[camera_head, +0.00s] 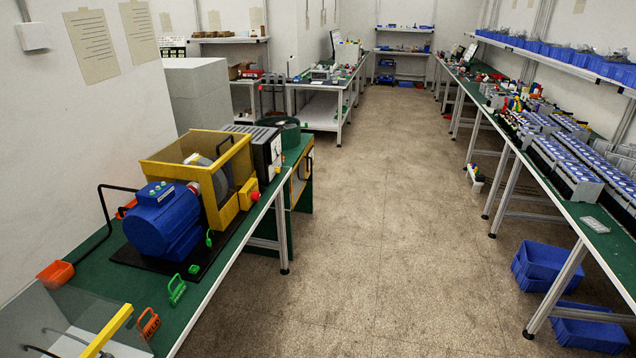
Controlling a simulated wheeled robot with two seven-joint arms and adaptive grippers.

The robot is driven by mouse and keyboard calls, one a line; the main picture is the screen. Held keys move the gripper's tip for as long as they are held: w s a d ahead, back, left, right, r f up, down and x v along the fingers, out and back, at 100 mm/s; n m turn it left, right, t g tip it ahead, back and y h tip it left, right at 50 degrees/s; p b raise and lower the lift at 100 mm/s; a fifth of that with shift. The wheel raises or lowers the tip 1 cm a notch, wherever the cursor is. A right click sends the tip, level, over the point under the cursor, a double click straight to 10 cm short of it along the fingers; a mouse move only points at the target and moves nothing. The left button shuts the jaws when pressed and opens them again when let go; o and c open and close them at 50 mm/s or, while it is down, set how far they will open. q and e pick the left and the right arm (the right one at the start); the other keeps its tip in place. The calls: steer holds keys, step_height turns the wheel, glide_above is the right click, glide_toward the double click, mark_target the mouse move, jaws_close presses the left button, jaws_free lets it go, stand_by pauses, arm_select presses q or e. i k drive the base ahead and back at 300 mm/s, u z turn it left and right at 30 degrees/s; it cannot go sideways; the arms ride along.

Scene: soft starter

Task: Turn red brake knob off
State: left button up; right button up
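A red knob (255,196) sits on a small yellow box (246,191) at the right side of the yellow-framed guard (205,170). It is small here, and I cannot tell which way it is turned. The guard has see-through panels with a grey rounded part inside. A blue motor (162,220) stands in front of the guard on a black base plate. A grey unit with a dial (262,150) stands behind the guard. Neither of my grippers is in view.
These stand on a green-topped bench (100,266) along the left wall. Green (177,289) and orange (148,323) handled pieces and an orange bin (56,274) lie near. The floor (350,220) between the benches is clear. Blue crates (545,265) sit under the right bench.

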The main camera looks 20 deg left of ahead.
mark_target(256, 196)
steer(key=u, duration=0.05)
steer(key=i, duration=1.4)
steer(key=u, duration=0.35)
